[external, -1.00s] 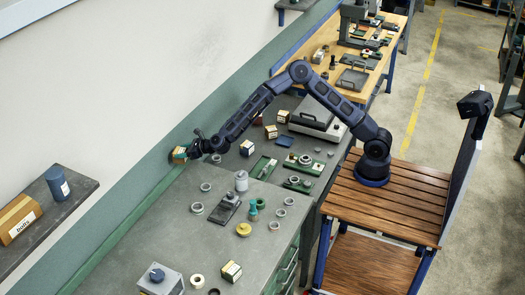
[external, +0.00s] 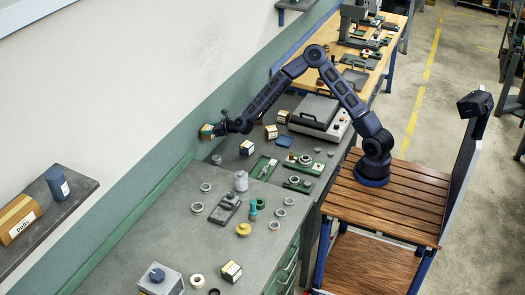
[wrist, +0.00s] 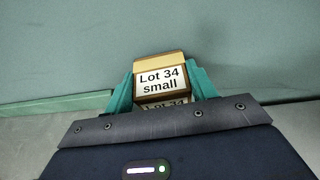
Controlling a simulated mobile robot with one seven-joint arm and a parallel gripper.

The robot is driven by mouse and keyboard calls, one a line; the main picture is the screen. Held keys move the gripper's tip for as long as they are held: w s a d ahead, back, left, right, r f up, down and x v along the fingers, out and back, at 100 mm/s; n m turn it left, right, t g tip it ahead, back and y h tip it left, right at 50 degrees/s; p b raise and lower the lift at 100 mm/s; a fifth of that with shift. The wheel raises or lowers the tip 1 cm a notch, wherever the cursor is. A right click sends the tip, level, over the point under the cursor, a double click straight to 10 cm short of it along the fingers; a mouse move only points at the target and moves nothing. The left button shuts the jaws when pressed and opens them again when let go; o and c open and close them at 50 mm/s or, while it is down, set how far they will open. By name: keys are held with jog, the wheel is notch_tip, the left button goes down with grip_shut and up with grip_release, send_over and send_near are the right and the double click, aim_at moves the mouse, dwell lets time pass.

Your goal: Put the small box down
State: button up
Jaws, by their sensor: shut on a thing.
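The small box (wrist: 160,82) is brown with a white label reading "Lot 34 small". My gripper (wrist: 160,90) is shut on it, with a teal finger on each side. In the external view the small box (external: 207,131) is at the back of the grey bench (external: 150,230), close in front of the wall. My gripper (external: 221,124) reaches it from the right. The lower part of the box is hidden behind my wrist in the wrist view. I cannot tell how high it is above the bench.
Similar boxes stand on the bench, one (external: 247,147) right of my gripper and another (external: 271,131) beyond. A metal ring (external: 216,159) lies below the held box in the picture.

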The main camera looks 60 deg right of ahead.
jog(key=s+d+f+m+g+h, duration=0.1)
jog(key=s+d+f+m+h, duration=0.1)
jog(key=d, duration=1.3)
jog(key=s+d+f+m+g+h, duration=0.1)
jog(key=s+d+f+m+h, duration=0.1)
jog(key=d, duration=1.4)
jog(key=s+d+f+m+g+h, duration=0.1)
jog(key=d+m+h, duration=0.4)
jog(key=d, duration=1)
jog(key=shift+s+d+f+g+h, duration=0.15)
jog(key=shift+s+f+h, duration=0.2)
jog(key=shift+f, duration=0.25)
jog(key=shift+s+f+g+h, duration=0.15)
jog(key=shift+s+f+h, duration=0.2)
jog(key=shift+f, duration=0.25)
jog(key=s+d+r+m+g+h, duration=0.2)
jog(key=d, duration=0.4)
jog(key=s+d+r+m+g+h, duration=0.1)
jog(key=d+r+m+g, duration=0.15)
jog(key=d, duration=0.45)
notch_tip(320, 180, up, 7)
jog(key=m+g+h, duration=0.2)
jog(key=m+g, duration=0.3)
jog(key=g, duration=0.1)
send_over(285, 106)
notch_tip(285, 106, down, 20)
jog(key=shift+w+r, duration=0.1)
jog(key=shift+r, duration=0.1)
jog(key=shift+f, duration=0.15)
jog(key=o, duration=1.3)
